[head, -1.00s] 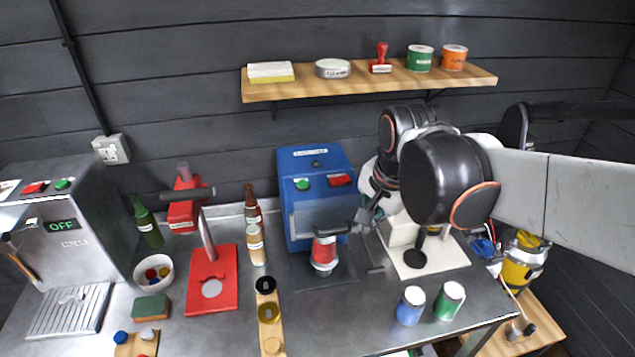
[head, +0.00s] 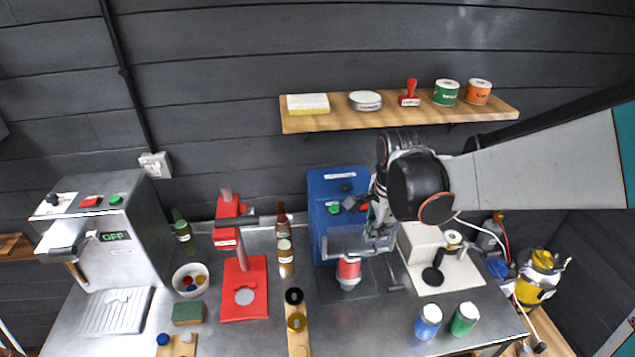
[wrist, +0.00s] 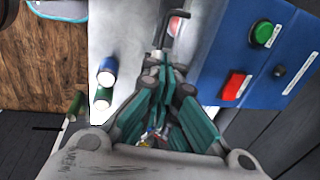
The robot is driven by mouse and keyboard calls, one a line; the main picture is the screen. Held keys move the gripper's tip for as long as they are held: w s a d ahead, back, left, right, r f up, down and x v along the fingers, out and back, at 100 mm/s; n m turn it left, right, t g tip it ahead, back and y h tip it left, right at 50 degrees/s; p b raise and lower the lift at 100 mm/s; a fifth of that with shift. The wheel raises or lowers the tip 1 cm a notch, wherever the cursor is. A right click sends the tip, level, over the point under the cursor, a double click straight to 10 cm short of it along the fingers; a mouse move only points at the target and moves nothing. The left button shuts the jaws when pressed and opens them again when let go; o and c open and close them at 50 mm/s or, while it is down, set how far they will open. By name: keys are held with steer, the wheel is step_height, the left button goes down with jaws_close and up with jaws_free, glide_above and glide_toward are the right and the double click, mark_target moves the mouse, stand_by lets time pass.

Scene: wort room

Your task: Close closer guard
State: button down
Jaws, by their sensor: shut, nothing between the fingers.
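The closer is a blue machine (head: 330,190) at the back of the bench, with a green and a red button. Its grey guard (head: 343,243) juts out at the front, above a red can (head: 348,270) whose lower part shows below it. My gripper (head: 378,243) is at the right end of the guard, by its dark handle. In the wrist view my gripper (wrist: 160,72) has its teal fingers together and empty, with the dark hooked handle (wrist: 172,38) just beyond the tips. I cannot tell whether they touch. My arm hides part of the machine's right side.
A red capper (head: 243,285) and bottles stand left of the closer. A white-based device (head: 440,275) stands to the right, with a blue can (head: 428,320) and a green can (head: 464,318) in front. A wooden shelf (head: 300,123) hangs above.

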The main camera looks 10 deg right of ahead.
step_height(320, 180, down, 8)
steer(key=w, duration=0.1)
steer(key=shift+w, duration=0.2)
stand_by(0.4)
step_height(320, 180, down, 12)
steer(key=b, duration=1.1)
steer(key=shift+s+r, duration=0.15)
steer(key=shift+r, duration=0.05)
steer(key=shift+s, duration=0.1)
step_height(320, 180, up, 14)
steer(key=s+p, duration=0.2)
steer(key=p, duration=0.2)
